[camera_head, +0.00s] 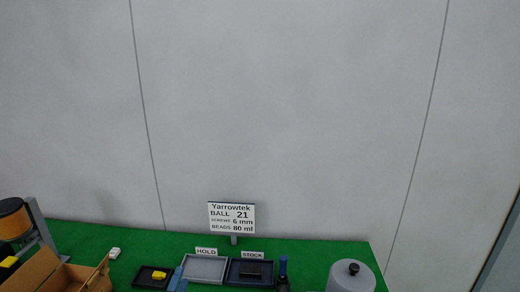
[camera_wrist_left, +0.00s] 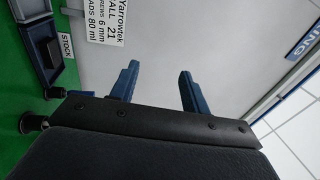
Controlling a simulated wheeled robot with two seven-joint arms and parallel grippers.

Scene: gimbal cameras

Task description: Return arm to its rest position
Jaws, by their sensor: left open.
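My left gripper (camera_wrist_left: 159,68) shows in the left wrist view. Its two blue fingers stand apart with nothing between them, only the pale wall behind. The gripper is level with the wall, above the green table top (camera_wrist_left: 12,140), and touches nothing that I can see.
Along the green table (camera_head: 330,258) stand a cardboard box (camera_head: 45,272), a grey HOLD tray (camera_head: 205,279), a navy STOCK tray (camera_head: 233,272) with a dark block, a dark blue upright item (camera_head: 283,268) and a grey knobbed cylinder (camera_head: 350,279). A sign (camera_head: 231,216) stands behind.

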